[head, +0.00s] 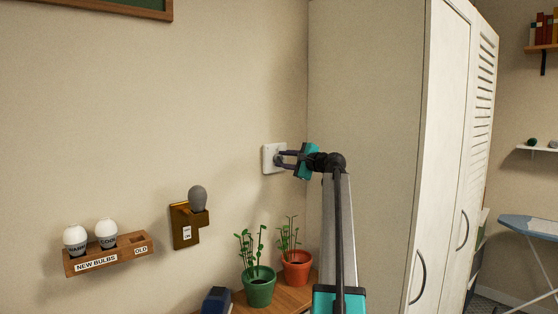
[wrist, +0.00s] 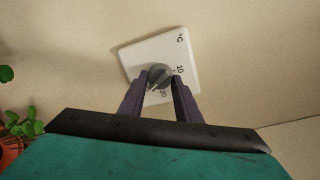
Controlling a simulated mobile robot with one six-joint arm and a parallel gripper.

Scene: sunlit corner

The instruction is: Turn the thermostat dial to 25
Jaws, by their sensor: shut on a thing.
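The thermostat is a white square plate (head: 268,158) on the wall near the corner, also in the wrist view (wrist: 140,55), where it appears tilted. It carries a "°C" mark and the numbers 10 and 30; other numbers are hidden. Its round grey dial (wrist: 160,76) sits between the fingertips of my gripper (wrist: 161,84). My gripper, also in the head view (head: 282,157), is shut on the dial, with one finger on each side. Which number the dial points to, I cannot tell.
A tall white cupboard (head: 375,130) stands just right of the thermostat. Below are a green pot (head: 259,290) and a terracotta pot (head: 297,270) with plants. A wall lamp (head: 187,225) and a bulb rack (head: 110,255) are at left. The wall above is clear.

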